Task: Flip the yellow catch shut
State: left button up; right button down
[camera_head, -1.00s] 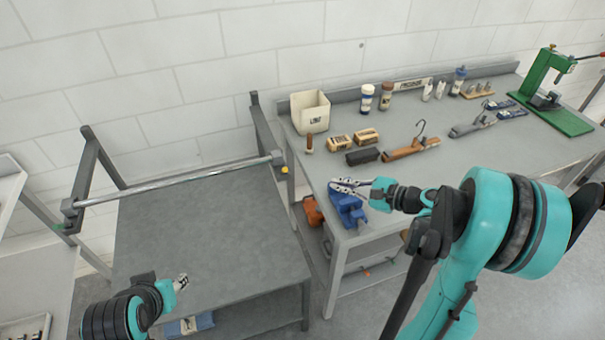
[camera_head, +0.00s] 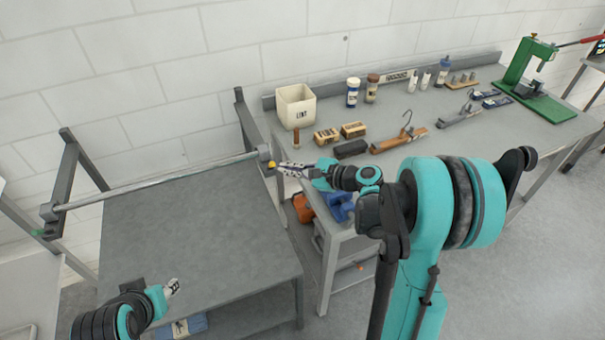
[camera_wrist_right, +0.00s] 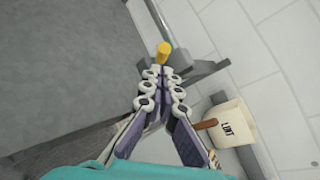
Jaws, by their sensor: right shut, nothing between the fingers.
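The yellow catch (camera_head: 271,165) is a small yellow piece at the right end of the metal bar (camera_head: 160,182), by its grey end block. In the right wrist view the catch (camera_wrist_right: 164,52) shows just past my fingertips. My right gripper (camera_head: 282,167) is shut and empty, its tips right at the catch; I cannot tell whether they touch. The fingers also show in the right wrist view (camera_wrist_right: 161,74), meeting at the tips. My left gripper (camera_head: 173,286) is low at the left, above the grey table, away from the catch; its finger opening is too small to tell.
The grey table (camera_head: 200,225) under the bar is clear on top. The workbench (camera_head: 440,130) at the right holds a white LINT bin (camera_head: 296,106), brushes, boxes, bottles and a green press (camera_head: 535,85).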

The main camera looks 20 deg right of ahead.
jog(key=shift+w+a+r, duration=0.15)
jog(key=shift+w+a, duration=0.05)
jog(key=shift+a, duration=0.15)
jog(key=shift+w+r+g+p, duration=0.1)
jog(key=shift+r+g+p, duration=0.2)
jog(key=shift+p, duration=0.2)
jog(key=shift+w+r+m+g+p, duration=0.15)
jog(key=shift+m+g+p, duration=0.15)
jog(key=shift+m+p, duration=0.15)
jog(key=w+m+g+p, duration=0.1)
jog(key=g+p, duration=0.1)
jog(key=w+r+m+g+h+p, duration=0.1)
jog(key=g+p, duration=0.1)
jog(key=w+r+m+g+p, duration=0.1)
jog(key=w+g+p, duration=0.1)
jog(key=shift+g+h, duration=0.4)
jog(key=shift+a+r, duration=0.1)
jog(key=shift+r, duration=0.15)
